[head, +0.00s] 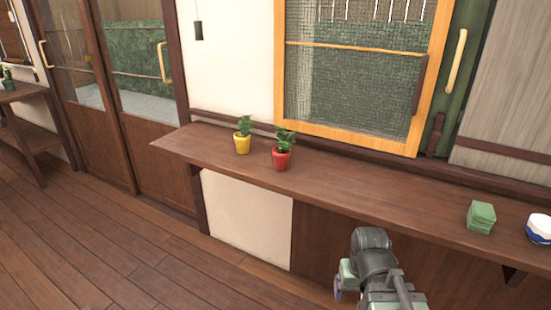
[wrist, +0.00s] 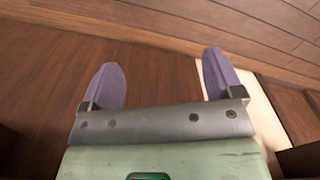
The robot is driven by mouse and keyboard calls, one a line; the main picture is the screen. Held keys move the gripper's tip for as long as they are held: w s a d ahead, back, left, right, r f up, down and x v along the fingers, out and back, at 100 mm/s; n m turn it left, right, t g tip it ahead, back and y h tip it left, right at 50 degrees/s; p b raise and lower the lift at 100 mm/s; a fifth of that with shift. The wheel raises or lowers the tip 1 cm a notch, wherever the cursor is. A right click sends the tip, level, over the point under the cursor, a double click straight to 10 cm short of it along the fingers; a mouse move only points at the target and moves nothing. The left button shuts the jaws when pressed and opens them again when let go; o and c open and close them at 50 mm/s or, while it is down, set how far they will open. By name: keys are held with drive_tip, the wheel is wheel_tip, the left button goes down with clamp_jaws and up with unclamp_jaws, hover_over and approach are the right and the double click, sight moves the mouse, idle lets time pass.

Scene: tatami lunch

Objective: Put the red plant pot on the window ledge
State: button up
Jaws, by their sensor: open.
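The red plant pot (head: 281,160) holds a small green plant and stands upright on the brown wooden window ledge (head: 370,190), below the window. My gripper is seen in the wrist view (wrist: 161,82), with its two purple fingers apart and nothing between them. In the head view part of my gripper (head: 338,288) shows low in the picture, in front of the ledge and below its top. It is well apart from the red pot, to the right of it and nearer.
A yellow plant pot (head: 242,144) stands close to the left of the red pot. A green block-like stack (head: 481,217) and a blue and white bowl (head: 540,229) sit at the ledge's right end. The ledge between red pot and green stack is clear.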

drive_tip(key=w+a+r+t+h, duration=0.1)
drive_tip(key=w+a+r+t, duration=0.3)
drive_tip(key=w+a, duration=0.3)
drive_tip(key=w+a+r+t+h+p, duration=0.1)
drive_tip(key=w+a+r+t+h, duration=0.1)
drive_tip(key=w+a+r+t, duration=0.2)
drive_tip(key=w+a+r+t+h, duration=0.2)
drive_tip(key=w+a+r+t, duration=0.2)
drive_tip(key=w+a, duration=0.6)
drive_tip(key=shift+w+r+p, duration=0.25)
drive_tip(key=shift+w+p, duration=0.05)
drive_tip(key=shift+p, duration=0.1)
drive_tip(key=m+t+y, duration=0.2)
drive_tip(key=m+t, duration=0.1)
drive_tip(key=t, duration=0.1)
approach(279, 164)
drive_tip(key=b+x, duration=0.2)
drive_tip(key=x, duration=0.9)
drive_tip(key=c, duration=1.1)
drive_tip(key=shift+r, duration=0.1)
drive_tip(key=shift+c, duration=0.2)
